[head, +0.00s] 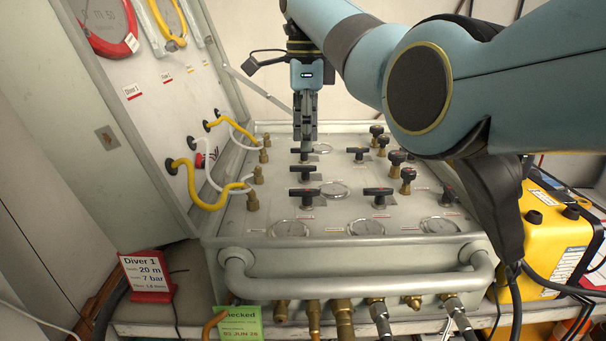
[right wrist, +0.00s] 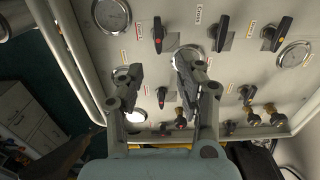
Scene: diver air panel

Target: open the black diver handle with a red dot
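Several black T-handles stand on the light grey panel (head: 262,215). In the head view they include a back left handle (head: 303,151), one in front of it (head: 303,172), a front left handle (head: 304,194) and a front middle handle (head: 378,191). In the right wrist view, small red or orange dots show on a handle (right wrist: 161,98) and a far right handle (right wrist: 276,34); which is the diver handle I cannot tell. My right gripper (head: 305,122) points down just above the back left handle. In the right wrist view its fingers (right wrist: 155,80) are apart and empty. My left gripper is not in view.
Round gauges (head: 365,228) lie among the handles. Brass-stemmed black knobs (head: 407,177) stand at the panel's right. Yellow hoses (head: 205,202) run along the left. A grey rail (head: 355,291) crosses the front. A Diver 1 sign (head: 148,276) and yellow case (head: 550,240) flank the panel.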

